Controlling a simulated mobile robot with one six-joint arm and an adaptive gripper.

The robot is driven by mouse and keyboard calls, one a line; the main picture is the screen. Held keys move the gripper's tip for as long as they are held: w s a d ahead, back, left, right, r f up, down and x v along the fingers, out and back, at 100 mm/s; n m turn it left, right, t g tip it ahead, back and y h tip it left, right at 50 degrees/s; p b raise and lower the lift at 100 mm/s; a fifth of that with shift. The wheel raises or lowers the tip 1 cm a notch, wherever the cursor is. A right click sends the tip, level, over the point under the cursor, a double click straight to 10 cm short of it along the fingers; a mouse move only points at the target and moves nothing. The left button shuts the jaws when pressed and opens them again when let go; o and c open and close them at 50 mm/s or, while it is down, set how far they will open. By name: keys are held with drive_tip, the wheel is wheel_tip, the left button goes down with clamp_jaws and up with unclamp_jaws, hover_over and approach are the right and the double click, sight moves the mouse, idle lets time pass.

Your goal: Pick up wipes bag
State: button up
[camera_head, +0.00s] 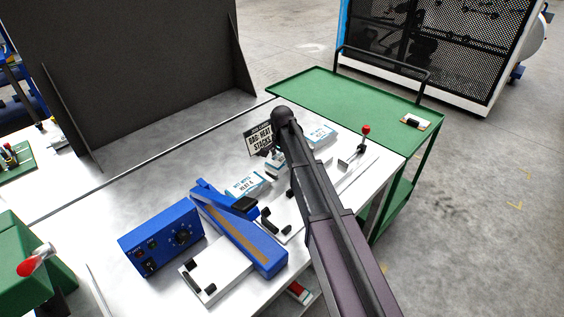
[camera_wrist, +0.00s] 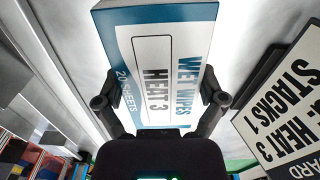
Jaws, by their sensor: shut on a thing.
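My gripper (camera_wrist: 161,92) is shut on a white and blue wipes bag (camera_wrist: 178,30) in the wrist view. The bag reads WET WIPES, HEAT 3, 20 SHEETS, and one finger is at each side of it. In the head view my arm hides most of the gripper and the held bag. A second wipes bag (camera_head: 246,186) lies beside the blue sealer. A third wipes bag (camera_head: 320,136) lies to the right of my arm. I cannot tell how far the held bag is from the table.
A sign (camera_head: 260,140) reading BAG: HEAT 3 STACKS 1 stands beside the gripper. The blue sealer (camera_head: 265,255) and blue control box (camera_head: 160,240) are at front left. A red-knobbed lever (camera_head: 365,131) stands at right. A green cart (camera_head: 330,85) adjoins the white table, mostly clear.

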sight(283, 158)
drive_tip(key=shift+r, duration=0.2)
wheel_tip(283, 158, up, 10)
drive_tip(key=p, duration=1)
drive_tip(key=shift+f, duration=0.2)
drive_tip(key=shift+d, duration=0.15)
idle(0.9)
